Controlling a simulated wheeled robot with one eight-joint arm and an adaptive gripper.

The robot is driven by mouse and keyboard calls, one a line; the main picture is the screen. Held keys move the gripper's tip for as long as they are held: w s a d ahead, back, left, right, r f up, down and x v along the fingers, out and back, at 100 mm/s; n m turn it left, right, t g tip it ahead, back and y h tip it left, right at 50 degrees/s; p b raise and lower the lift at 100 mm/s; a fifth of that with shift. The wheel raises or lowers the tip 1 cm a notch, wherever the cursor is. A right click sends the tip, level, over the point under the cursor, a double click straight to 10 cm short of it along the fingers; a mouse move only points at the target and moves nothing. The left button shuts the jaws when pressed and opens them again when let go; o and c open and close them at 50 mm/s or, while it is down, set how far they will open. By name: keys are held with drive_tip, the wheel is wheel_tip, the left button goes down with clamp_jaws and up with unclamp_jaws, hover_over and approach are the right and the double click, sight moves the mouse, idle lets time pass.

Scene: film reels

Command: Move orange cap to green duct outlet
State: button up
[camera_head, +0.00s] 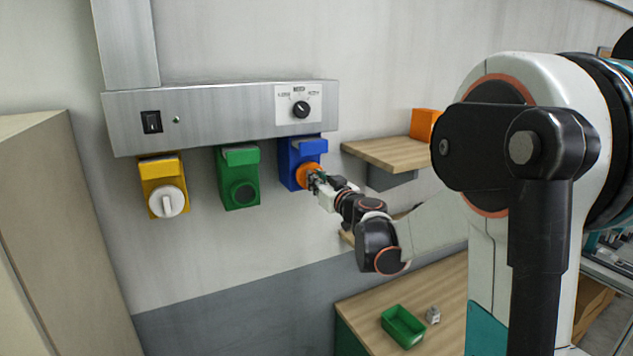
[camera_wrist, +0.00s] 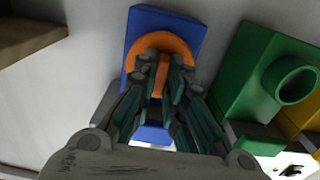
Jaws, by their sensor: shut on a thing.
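The orange cap (camera_head: 306,174) sits against the front of the blue duct outlet (camera_head: 288,152) under the metal panel. My gripper (camera_head: 315,180) is shut on the cap. In the wrist view the orange cap (camera_wrist: 163,46) shows as a disc between and behind the fingers (camera_wrist: 164,75), with the blue outlet (camera_wrist: 152,17) behind it. The green duct outlet (camera_head: 238,178) is left of the blue one and has an uncovered round opening. It is at the right in the wrist view (camera_wrist: 262,80).
A yellow outlet (camera_head: 157,170) with a white cap (camera_head: 167,201) is at the far left. The metal panel (camera_head: 220,112) runs above the outlets. A wooden shelf (camera_head: 385,152) with an orange box (camera_head: 424,124) is right. A green tray (camera_head: 402,327) stands on the lower table. A cabinet (camera_head: 50,220) is left.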

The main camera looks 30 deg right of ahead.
drive_tip(key=shift+s, duration=0.15)
drive_tip(key=s, duration=0.6)
drive_tip(key=shift+s, duration=0.35)
idle(0.6)
